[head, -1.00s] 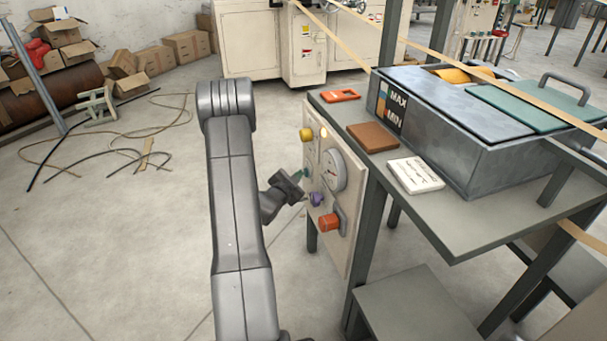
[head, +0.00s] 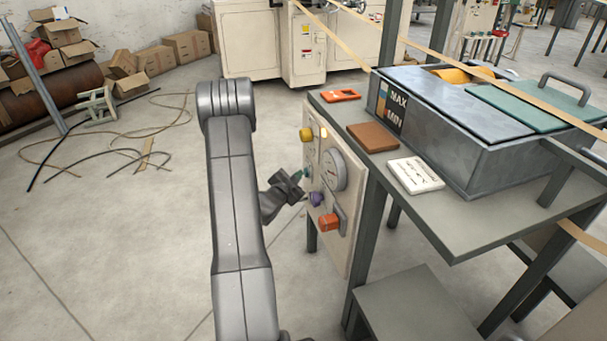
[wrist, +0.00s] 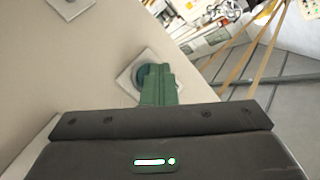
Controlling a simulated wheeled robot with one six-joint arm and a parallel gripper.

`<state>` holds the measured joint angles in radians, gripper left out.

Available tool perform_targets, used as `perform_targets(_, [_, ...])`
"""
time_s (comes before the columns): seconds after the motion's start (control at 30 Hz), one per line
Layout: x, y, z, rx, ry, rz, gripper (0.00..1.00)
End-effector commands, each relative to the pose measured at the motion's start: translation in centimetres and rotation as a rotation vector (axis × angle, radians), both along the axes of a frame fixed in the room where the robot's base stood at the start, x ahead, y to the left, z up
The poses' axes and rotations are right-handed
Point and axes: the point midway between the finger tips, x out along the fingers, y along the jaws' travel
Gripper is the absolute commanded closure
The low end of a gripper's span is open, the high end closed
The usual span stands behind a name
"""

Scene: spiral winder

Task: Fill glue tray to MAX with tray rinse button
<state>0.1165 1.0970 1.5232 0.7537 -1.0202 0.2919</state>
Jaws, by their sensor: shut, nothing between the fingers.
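The grey metal glue tray (head: 480,165) stands on the bench, with a MAX/MIN level marker (head: 391,107) on its end. The exact level is too small to tell. The control panel (head: 340,243) hangs on the bench's left side. My gripper (head: 304,174) is at its face, with its green fingers shut and empty. In the wrist view the fingers (wrist: 157,80) point at a round teal button (wrist: 146,74) on a square plate and partly cover it. I cannot tell whether they touch it, and no label is readable.
The panel also has a yellow knob (head: 306,134), a lit lamp (head: 323,133), a gauge (head: 333,170), a purple knob (head: 316,199) and an orange-red knob (head: 329,222) close by. A white card (head: 415,175) and brown block (head: 373,137) lie on the bench.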

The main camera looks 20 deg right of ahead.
Motion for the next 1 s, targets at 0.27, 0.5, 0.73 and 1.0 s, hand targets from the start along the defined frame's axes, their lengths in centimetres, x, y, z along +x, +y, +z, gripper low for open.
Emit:
perform_targets(0.27, [0.0,-0.1,0.0,0.000,0.000,-0.001,1.00])
perform_targets(0.5, [0.0,0.1,0.0,-0.001,-0.001,-0.001,1.00])
perform_targets(0.73, [0.0,1.2,0.0,0.000,0.000,0.000,1.00])
perform_targets(1.0, [-0.1,1.7,0.0,0.000,0.000,0.000,1.00])
